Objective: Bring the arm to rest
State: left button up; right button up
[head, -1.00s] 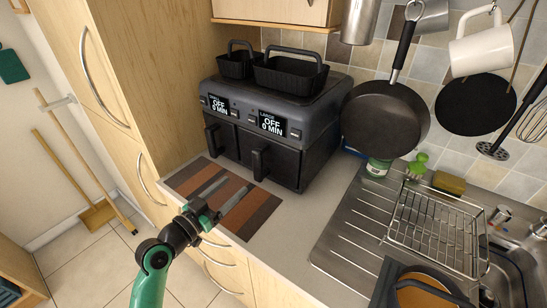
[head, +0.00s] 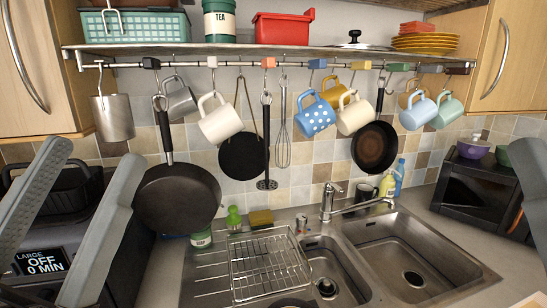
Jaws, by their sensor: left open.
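My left gripper (head: 92,158) is large in the left foreground, its two grey fingers spread with nothing between them. The dark air fryer shows behind it. A grey finger of my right gripper (head: 532,165) shows at the right edge; the rest is cut off. Several mugs hang from the rail under the shelf: a white mug (head: 220,120), a grey mug (head: 181,102), a blue dotted mug (head: 314,116), a yellow mug (head: 331,90), a cream mug (head: 355,116), a light blue mug (head: 418,113) and a green mug (head: 447,111). Both grippers appear apart from the mugs.
A black pan (head: 178,198) hangs at left, beside the air fryer (head: 38,264). A wire dish rack (head: 268,265) stands by the double sink (head: 405,265) and tap (head: 330,203). A dark microwave (head: 480,190) is at right. The shelf (head: 230,50) runs above the mugs.

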pick_arm(q)
notch_tip(320, 180, up, 17)
jog(key=s+a+n+t+y+p, duration=0.1)
jog(key=n+y+p, duration=0.3)
jog(key=p, duration=1.1)
jog(key=shift+s+a+n+y+p, duration=0.15)
jog(key=shift+a+n+y+p, duration=0.2)
jog(key=shift+a, duration=0.55)
